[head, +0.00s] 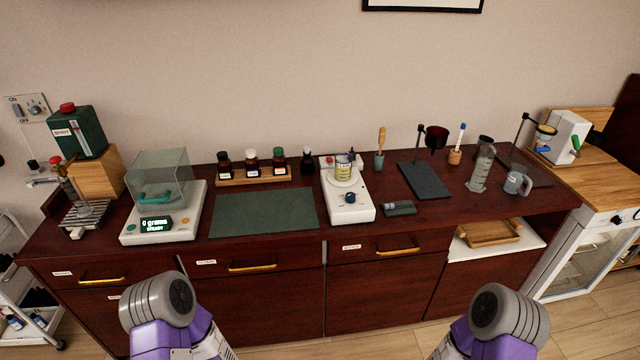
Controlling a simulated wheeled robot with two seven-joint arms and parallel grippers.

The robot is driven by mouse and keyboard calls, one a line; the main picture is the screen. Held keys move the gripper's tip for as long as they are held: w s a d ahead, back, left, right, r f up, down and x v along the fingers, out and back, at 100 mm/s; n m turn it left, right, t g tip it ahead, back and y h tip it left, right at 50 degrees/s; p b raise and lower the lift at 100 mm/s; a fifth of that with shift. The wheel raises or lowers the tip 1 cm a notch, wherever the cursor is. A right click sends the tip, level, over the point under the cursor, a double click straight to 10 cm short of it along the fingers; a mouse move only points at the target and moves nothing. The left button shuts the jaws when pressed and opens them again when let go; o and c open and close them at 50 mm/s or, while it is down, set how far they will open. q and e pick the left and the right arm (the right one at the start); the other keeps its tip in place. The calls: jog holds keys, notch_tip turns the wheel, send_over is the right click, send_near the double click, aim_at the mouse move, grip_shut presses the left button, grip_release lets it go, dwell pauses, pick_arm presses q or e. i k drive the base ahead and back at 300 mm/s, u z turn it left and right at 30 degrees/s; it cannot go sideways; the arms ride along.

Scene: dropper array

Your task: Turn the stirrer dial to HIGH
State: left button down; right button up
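The stirrer (358,214) is a white, flat unit standing near the middle of the dark red counter. A small dark dial (350,198) sits on its top towards the front. Its setting and any markings are too small to read. Two of my purple and grey arm parts show at the bottom edge, well in front of the stirrer. Neither gripper is in view.
A green mat (262,212) lies left of the stirrer, with a bottle rack (232,181) behind it. A balance (136,232) stands farther left. A small dark object (401,209) lies just right of the stirrer. A dark board (424,182) is beyond it.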

aim_at(350, 197)
jog(key=u, duration=0.1)
jog(key=i, duration=0.9)
jog(key=z, duration=0.35)
